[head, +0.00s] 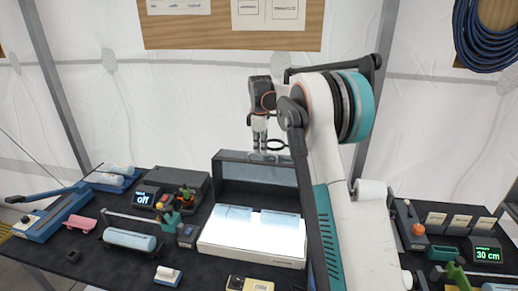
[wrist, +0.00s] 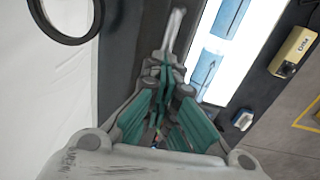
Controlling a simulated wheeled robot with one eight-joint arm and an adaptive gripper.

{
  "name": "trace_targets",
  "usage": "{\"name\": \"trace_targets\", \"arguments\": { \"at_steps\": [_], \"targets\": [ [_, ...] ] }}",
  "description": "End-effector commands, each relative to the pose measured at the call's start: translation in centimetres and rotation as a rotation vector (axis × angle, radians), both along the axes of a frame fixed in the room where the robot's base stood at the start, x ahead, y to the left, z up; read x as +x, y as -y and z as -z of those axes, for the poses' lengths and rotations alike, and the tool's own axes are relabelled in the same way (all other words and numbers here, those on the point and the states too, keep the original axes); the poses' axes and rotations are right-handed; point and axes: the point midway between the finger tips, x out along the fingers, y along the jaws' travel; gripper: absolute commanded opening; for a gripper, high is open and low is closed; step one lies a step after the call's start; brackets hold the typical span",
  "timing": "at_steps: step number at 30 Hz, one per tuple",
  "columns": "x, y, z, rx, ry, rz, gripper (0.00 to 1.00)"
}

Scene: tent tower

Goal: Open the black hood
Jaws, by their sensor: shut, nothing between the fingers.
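The black hood (head: 262,172) stands raised behind a lit white box in the head view, its front open over the bright panel. My gripper (head: 263,150) points down just above the hood's top edge, with its fingers together and nothing between them. In the wrist view my gripper (wrist: 168,68) is also shut, and a grey bar (wrist: 175,32) shows beyond its tips. I cannot tell whether the fingers touch the hood. My arm hides the hood's right end in the head view.
The lit white box (head: 250,240) carries two bluish pieces. A dark ring (head: 277,145) shows beside my gripper. A box with an "off" display (head: 146,198) and small tools crowd the left. A yellow device (head: 250,284) lies in front. A "30 cm" display (head: 488,254) stands at right.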

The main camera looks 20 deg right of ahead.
Motion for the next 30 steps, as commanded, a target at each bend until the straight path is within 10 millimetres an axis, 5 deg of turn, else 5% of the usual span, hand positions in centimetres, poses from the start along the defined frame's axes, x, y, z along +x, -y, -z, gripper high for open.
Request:
{"name": "trace_targets", "arguments": {
  "at_steps": [1,12,16,20,22,30],
  "targets": [
    [-0.15,0.18,2.31,0.0,-0.014,-0.001,0.0],
    [0.03,-0.02,2.41,0.002,-0.013,-0.005,0.01],
    [0.03,0.01,2.41,0.002,-0.013,-0.005,0.3],
    [0.06,0.03,2.31,0.001,-0.009,-0.004,0.31],
    [0.06,0.08,2.14,0.0,-0.006,-0.003,0.4],
    [0.04,0.27,1.69,-0.002,-0.004,-0.001,0.3]
  ]
}}
